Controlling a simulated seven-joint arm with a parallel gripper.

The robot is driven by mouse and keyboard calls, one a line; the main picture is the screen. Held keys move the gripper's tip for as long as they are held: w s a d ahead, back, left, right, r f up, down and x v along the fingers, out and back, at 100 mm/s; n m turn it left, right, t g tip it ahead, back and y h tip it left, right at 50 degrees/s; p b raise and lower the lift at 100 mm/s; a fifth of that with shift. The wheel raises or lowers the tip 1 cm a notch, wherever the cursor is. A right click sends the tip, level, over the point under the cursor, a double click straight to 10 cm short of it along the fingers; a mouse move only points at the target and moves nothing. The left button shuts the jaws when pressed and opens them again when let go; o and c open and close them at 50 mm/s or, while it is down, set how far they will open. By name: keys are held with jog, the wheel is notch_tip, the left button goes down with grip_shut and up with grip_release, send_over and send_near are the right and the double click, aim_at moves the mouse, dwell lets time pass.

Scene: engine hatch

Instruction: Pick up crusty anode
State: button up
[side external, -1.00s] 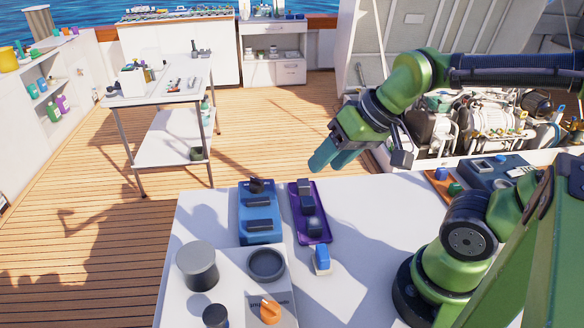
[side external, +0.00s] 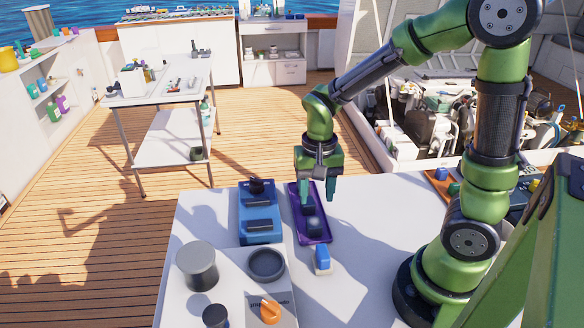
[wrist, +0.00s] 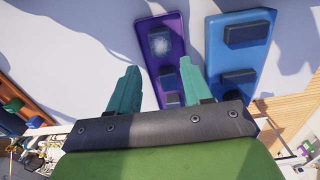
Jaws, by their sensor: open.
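The crusty anode is a dark block with a whitish, speckled top. It lies at the near end of the purple tray (side external: 321,240), where it shows as a pale-topped block (side external: 314,226). In the wrist view the white crust (wrist: 164,47) is clear, and two plainer dark blocks (wrist: 169,78) lie in line with it in the purple tray (wrist: 153,72). My gripper (side external: 318,194) is open and empty, pointing down over the far part of the purple tray. In the wrist view its fingertips (wrist: 158,69) straddle the tray, short of the crusty anode.
A blue tray (side external: 259,239) with dark blocks lies left of the purple one. A small blue-and-white object (side external: 322,260) lies in front. A grey canister (side external: 197,265) and a box with an orange knob (side external: 270,310) stand front left. The white tabletop (side external: 370,215) right of the trays is clear.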

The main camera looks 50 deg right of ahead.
aim_at(314, 222)
notch_tip(314, 222, down, 9)
jog(key=shift+a+f, duration=0.1)
jog(key=shift+f, duration=0.1)
dwell(0.3)
jog(key=shift+c, duration=0.2)
jog(key=shift+r, duration=0.1)
grip_shut()
